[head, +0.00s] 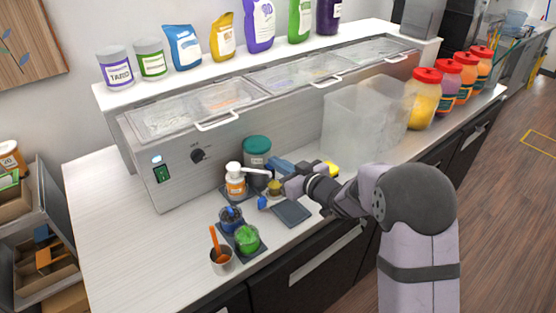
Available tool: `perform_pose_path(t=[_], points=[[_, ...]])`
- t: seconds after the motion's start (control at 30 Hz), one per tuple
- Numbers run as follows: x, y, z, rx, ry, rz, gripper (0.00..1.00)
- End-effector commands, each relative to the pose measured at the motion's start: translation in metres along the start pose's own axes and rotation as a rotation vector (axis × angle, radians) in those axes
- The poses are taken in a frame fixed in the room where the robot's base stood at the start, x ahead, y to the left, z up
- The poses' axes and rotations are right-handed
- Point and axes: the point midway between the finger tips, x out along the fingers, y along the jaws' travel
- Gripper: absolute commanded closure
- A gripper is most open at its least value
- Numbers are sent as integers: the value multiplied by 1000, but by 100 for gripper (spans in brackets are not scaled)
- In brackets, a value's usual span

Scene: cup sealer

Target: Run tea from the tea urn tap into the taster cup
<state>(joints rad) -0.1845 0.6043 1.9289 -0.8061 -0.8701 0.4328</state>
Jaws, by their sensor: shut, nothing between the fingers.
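A dark grey container with a teal lid (257,148) stands against the steel counter unit and looks like the tea urn. Its tap is not clearly visible. A small yellowish cup (274,187) sits in front of it, close to my gripper; it may be the taster cup, but I cannot tell for sure. My gripper (279,175) is shut and empty, reaching in from the right just in front of the urn. The gripper partly hides the urn's lower part, and I cannot tell whether it touches the urn or the cup.
A white pump bottle with an orange label (236,184) stands left of the urn. Blue (231,218) and green (247,238) jars and a steel cup with an orange-handled tool (222,260) are nearer. A dark mat (291,212) lies bare. A clear box (364,118) stands right.

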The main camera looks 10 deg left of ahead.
Motion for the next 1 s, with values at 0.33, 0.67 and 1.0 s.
perform_pose_path(t=[0.33, 0.67, 1.0], points=[[-1, -3, 16, 7, -34, -2, 100], [-2, -3, 8, 7, -31, -3, 100], [-14, -1, -46, 0, -4, -2, 100]])
